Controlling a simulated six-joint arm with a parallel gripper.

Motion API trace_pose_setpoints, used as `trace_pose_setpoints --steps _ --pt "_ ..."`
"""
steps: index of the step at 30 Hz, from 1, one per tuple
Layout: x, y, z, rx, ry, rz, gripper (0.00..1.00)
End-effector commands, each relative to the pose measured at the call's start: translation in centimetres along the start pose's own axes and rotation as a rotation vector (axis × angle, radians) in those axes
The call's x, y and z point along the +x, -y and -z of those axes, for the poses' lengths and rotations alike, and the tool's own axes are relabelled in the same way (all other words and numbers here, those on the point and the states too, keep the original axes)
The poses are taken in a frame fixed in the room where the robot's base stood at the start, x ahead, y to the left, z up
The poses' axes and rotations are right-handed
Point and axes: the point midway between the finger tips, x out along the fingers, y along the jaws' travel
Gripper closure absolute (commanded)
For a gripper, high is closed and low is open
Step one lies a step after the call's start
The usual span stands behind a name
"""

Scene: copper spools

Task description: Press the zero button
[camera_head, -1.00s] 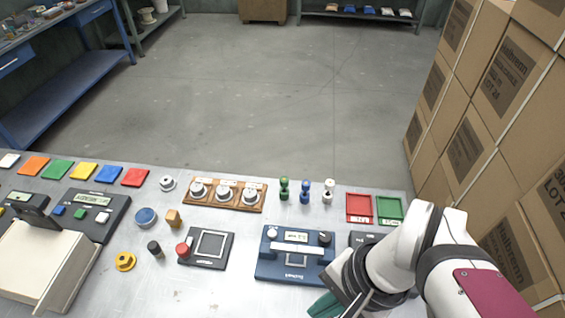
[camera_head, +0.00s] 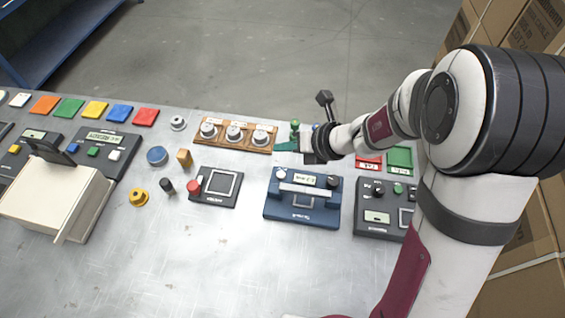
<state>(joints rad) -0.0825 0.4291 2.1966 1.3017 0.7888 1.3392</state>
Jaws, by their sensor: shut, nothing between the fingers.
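No button has a readable "zero" label. Small blue and green buttons (camera_head: 94,151) and a white button (camera_head: 114,155) sit on a dark panel with a lit display (camera_head: 103,137) at left. A green button (camera_head: 398,188) sits on a dark device (camera_head: 372,230) at right. A blue device (camera_head: 300,208) with a display and two knobs stands between. My gripper (camera_head: 287,146), with what look like teal fingertips, points left above the back of the table, near the wooden dial board. It is shut and empty, apart from all these buttons. My wrist partly hides the small figures behind it.
A wooden board with dials (camera_head: 232,136) is at the back. The front of the table (camera_head: 190,265) is clear.

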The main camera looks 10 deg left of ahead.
Motion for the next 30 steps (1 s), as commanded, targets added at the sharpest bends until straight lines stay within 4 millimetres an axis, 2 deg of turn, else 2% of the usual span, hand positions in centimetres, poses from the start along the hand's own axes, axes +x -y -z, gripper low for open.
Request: trace_pose_setpoints --steps 5,21,30 --pt "0.5 0.3 0.4 0.0 -0.003 -0.001 1.0" --pt "5.4 3.9 4.0 -0.001 -0.003 -0.001 1.0" --pt "6.1 4.4 4.5 -0.004 0.0 -0.001 1.0"
